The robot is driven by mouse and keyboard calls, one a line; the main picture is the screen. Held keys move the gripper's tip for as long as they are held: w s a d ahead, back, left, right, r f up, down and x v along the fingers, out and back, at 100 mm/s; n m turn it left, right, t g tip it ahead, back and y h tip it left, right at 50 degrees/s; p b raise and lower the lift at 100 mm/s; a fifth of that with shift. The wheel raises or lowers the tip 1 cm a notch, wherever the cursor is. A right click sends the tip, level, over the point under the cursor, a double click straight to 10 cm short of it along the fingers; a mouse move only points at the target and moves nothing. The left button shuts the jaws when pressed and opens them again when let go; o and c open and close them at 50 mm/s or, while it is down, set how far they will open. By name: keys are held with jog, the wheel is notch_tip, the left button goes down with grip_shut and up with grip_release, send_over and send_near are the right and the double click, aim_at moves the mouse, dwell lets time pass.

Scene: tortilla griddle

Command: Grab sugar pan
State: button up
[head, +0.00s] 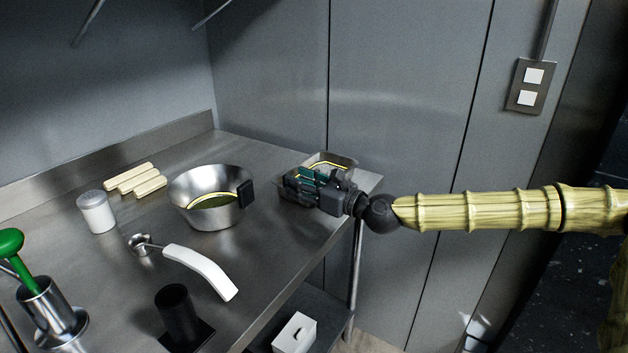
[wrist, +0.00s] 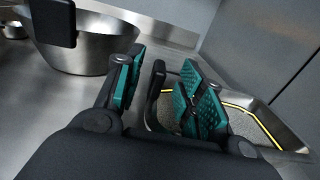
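The sugar pan (head: 347,165) is a rectangular metal pan with a yellow line inside, at the right end of the counter. In the wrist view its metal wall (wrist: 288,137) shows at right, with grainy grey contents. Its dark upright handle (wrist: 153,97) stands between my teal finger pads. My gripper (head: 304,178) is at the pan's near left side and hides part of it. In the wrist view my gripper (wrist: 160,88) is open around the handle, with a gap at the left finger. Contact with the right finger is unclear.
A round metal bowl (head: 188,188) with a black handle stands left of my gripper. The metal wall (head: 400,100) is close behind the pan.

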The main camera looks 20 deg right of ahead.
jog(key=shift+x, duration=1.1)
grip_shut()
jog(key=shift+r, duration=0.1)
